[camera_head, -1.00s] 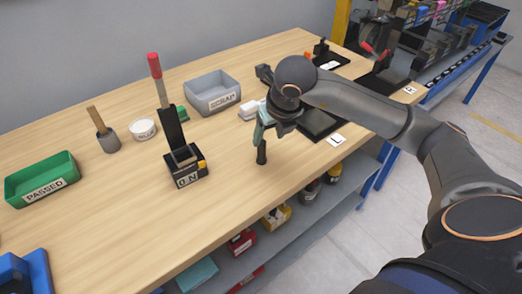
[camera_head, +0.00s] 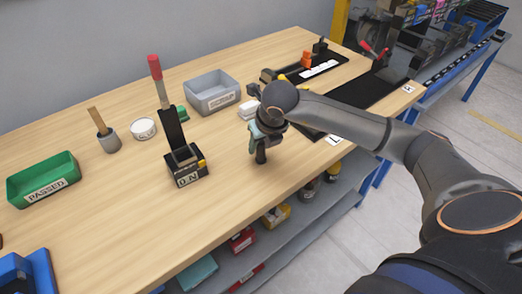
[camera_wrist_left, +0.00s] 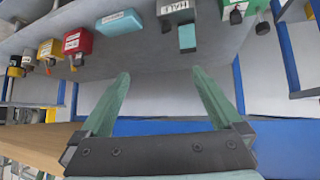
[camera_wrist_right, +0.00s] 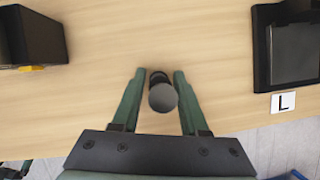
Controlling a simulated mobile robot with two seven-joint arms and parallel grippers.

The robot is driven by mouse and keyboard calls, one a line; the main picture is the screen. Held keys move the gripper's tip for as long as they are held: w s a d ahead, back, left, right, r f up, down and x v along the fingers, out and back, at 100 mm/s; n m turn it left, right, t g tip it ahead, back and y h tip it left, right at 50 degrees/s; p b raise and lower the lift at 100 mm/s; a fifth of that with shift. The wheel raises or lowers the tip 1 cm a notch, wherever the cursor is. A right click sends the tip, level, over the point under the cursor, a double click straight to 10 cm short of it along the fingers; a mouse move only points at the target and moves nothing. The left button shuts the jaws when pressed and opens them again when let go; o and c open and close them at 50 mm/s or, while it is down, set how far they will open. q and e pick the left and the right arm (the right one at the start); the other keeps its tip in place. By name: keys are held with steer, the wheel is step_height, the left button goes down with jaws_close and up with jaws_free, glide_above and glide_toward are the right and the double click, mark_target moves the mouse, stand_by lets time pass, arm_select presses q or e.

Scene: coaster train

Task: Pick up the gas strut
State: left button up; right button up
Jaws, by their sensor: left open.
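The gas strut (camera_wrist_right: 162,97) is a dark upright cylinder with a round grey top, seen from above in the right wrist view. In the head view its dark lower part (camera_head: 260,157) shows under my right gripper (camera_head: 256,143), near the table's front edge. In the right wrist view the fingers of my right gripper (camera_wrist_right: 159,80) stand on either side of the strut, close to it. I cannot tell whether they press on it. My left gripper (camera_wrist_left: 164,82) is open and empty in the left wrist view, facing the shelf below the tabletop; the head view does not show it.
A black stand with a red-tipped lever (camera_head: 187,166) stands left of the strut. A grey scrap bin (camera_head: 212,95) is behind. A black tray marked L (camera_wrist_right: 293,55) lies to the right. A green bin marked PASSED (camera_head: 42,178) is far left. The front tabletop is clear.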

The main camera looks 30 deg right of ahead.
jaws_close()
steer(key=shift+r, duration=0.2)
stand_by(0.4)
